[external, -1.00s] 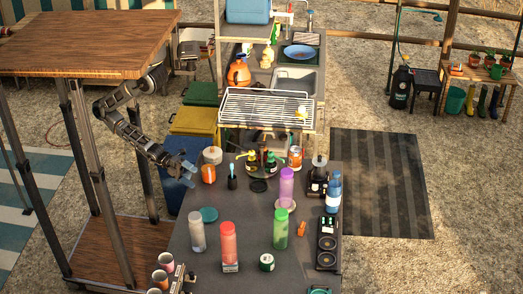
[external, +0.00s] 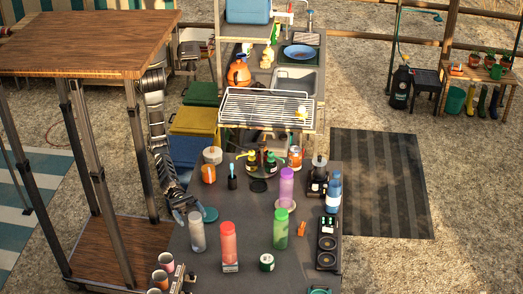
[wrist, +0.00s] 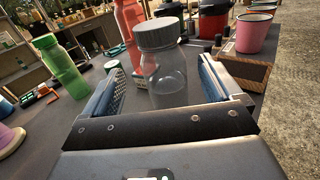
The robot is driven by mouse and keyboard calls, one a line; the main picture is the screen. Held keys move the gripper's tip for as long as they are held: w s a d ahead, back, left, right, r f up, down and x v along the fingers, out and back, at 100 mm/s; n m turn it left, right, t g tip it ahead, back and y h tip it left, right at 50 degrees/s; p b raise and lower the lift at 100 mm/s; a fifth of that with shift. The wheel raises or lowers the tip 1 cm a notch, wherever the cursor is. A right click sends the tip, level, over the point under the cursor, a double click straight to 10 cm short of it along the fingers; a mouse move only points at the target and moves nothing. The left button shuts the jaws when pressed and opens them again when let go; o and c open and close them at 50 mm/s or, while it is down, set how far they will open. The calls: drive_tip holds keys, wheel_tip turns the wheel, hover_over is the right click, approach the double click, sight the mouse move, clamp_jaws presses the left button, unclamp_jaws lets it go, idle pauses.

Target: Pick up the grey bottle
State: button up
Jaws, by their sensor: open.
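The grey bottle (external: 197,231) stands upright on the dark table (external: 245,240), towards its left edge. It is translucent with a grey lid. In the wrist view the grey bottle (wrist: 165,65) stands just ahead, in line with the gap between my fingers. My gripper (external: 184,212) is open beside the bottle's upper left in the external view. In the wrist view the fingers of my gripper (wrist: 165,90) stand apart on either side of the bottle's lower part.
A red bottle (external: 229,245) stands close to the grey one, with a green bottle (external: 280,229) and a purple bottle (external: 287,184) farther right. A teal disc (external: 209,214) lies behind the grey bottle. Cups (external: 166,262) stand at the near left corner.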

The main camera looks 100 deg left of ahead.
sight(199, 228)
drive_tip(key=x, duration=0.7)
drive_tip(key=shift+s, duration=0.15)
drive_tip(key=shift+f, duration=0.1)
drive_tip(key=c, duration=1.6)
clamp_jaws()
